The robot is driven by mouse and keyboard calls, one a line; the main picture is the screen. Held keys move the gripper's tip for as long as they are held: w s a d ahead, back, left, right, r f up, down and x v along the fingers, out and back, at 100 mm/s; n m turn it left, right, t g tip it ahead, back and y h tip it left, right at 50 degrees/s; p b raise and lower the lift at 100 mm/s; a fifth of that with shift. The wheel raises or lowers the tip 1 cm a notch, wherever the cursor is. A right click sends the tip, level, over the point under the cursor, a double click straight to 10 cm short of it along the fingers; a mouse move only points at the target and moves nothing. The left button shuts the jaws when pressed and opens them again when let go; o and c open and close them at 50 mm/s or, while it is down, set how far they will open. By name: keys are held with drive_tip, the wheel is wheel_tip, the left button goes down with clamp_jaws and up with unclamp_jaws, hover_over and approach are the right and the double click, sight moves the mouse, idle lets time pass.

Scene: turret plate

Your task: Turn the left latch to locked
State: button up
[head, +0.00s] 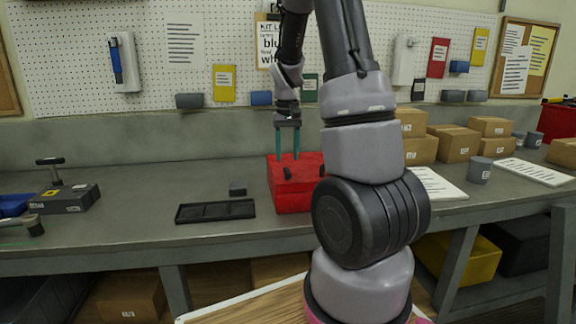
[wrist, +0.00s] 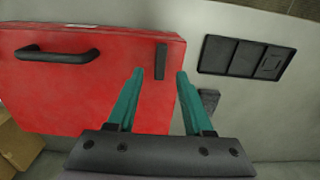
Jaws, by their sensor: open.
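A red box (head: 292,198) stands on the workbench and also fills the left of the wrist view (wrist: 80,95). A small black bar-shaped latch (head: 287,173) is near the box's left edge in the head view. In the wrist view the same latch (wrist: 161,61) sits upright near the box's right edge. A black curved handle (wrist: 57,53) is farther left there. My gripper (head: 287,157) is open and empty above the box, with teal fingers pointing down. In the wrist view my gripper (wrist: 160,73) has the latch lined up between its fingertips; contact cannot be told.
A black compartment tray (head: 215,211) lies left of the box on the bench, with a small dark block (head: 237,189) behind it. Cardboard boxes (head: 458,145) and a grey cup (head: 480,170) stand to the right. My arm hides part of the red box's right side.

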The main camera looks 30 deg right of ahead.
sight(287, 170)
drive_tip(key=shift+s+f, duration=0.1)
drive_tip(key=shift+f, duration=2.15)
clamp_jaws()
